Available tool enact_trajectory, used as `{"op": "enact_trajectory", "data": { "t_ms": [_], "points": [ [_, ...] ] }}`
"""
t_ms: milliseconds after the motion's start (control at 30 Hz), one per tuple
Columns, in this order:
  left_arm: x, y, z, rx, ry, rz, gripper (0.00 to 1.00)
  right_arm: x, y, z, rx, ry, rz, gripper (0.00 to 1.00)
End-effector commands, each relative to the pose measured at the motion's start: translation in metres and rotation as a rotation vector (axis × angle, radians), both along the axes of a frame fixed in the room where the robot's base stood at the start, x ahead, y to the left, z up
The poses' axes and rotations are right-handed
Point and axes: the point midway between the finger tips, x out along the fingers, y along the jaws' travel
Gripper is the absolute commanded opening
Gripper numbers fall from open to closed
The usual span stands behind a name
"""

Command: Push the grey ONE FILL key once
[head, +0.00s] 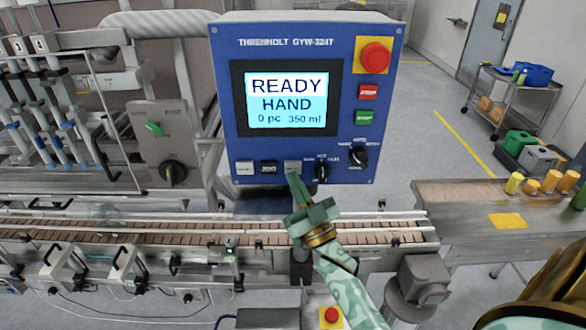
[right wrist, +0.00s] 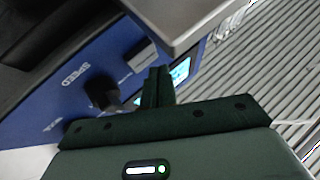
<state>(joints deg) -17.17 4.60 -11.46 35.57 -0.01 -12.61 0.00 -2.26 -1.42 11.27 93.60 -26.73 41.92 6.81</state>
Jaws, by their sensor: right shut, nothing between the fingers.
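The blue filler panel (head: 222,90) carries a row of small keys under its screen: a grey key at the left, a black one in the middle, and a grey key (head: 292,166) at the right. The key labels are too small to read, so I cannot tell which is ONE FILL. My right gripper (head: 293,176) is shut and empty, its fingertips just below the right-hand grey key. In the right wrist view, the shut fingers (right wrist: 157,84) point toward the panel near a grey key (right wrist: 142,54). Contact cannot be told. My left gripper is not in view.
The screen (head: 292,101) reads READY, HAND, 0 pc, 350 ml. A red stop button (head: 375,56), red and green keys and two black knobs (head: 321,171) (head: 358,156) share the panel. A conveyor (head: 150,235) runs below; a side table (head: 470,205) stands at right.

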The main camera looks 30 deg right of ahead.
Motion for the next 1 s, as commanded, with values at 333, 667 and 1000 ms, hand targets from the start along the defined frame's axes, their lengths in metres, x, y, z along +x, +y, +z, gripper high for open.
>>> {"op": "enact_trajectory", "data": {
  "t_ms": [333, 667, 1000],
  "points": [
    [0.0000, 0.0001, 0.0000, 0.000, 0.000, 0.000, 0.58, 0.0000, 0.0000, 0.0000, 0.000, 0.000, 0.000, 0.00],
    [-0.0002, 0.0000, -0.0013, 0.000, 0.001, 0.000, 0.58, 0.0066, -0.0040, 0.0002, 0.000, 0.000, 0.000, 0.00],
    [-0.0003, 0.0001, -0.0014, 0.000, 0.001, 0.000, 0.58, 0.0073, -0.0045, 0.0003, 0.000, 0.000, 0.000, 0.00]
  ]
}}
